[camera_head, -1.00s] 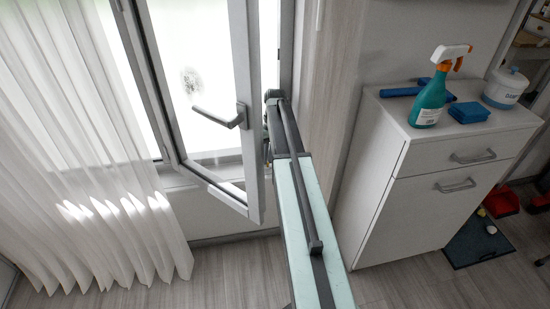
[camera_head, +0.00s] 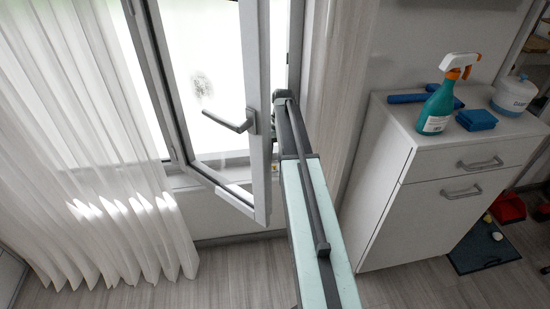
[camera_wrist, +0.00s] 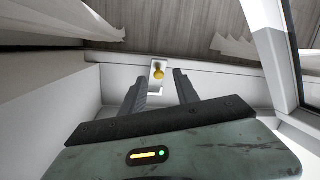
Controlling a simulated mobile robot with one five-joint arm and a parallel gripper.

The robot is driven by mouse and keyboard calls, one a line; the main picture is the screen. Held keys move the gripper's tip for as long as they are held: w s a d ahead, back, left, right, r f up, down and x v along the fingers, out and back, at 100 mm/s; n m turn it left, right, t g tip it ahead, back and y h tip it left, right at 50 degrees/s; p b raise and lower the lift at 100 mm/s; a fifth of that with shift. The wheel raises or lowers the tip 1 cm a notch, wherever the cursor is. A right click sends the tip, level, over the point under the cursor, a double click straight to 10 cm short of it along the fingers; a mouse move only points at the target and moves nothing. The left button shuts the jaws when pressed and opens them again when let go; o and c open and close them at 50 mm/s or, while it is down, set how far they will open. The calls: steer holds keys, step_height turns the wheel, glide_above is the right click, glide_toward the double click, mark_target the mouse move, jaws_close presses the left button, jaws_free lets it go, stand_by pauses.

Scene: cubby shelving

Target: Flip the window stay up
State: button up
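There my gripper and the stay are hidden by the arm and sash.
A sheer white curtain (camera_head: 85,150) hangs at the left. A white cabinet (camera_head: 425,205) stands at the right, with a teal spray bottle (camera_head: 437,108), a blue sponge (camera_head: 476,120) and a white container (camera_head: 513,95) on top. The sash edge is close beside my arm.

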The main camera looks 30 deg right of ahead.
steer(key=v, duration=0.1)
steer(key=p+v, duration=0.2)
steer(key=shift+s+a+r, duration=0.15)
steer(key=shift+a+r, duration=0.1)
steer(key=s+a, duration=0.3)
steer(key=s, duration=0.4)
steer(key=s+a, duration=0.3)
steer(key=s, duration=0.5)
steer(key=shift+a, duration=0.1)
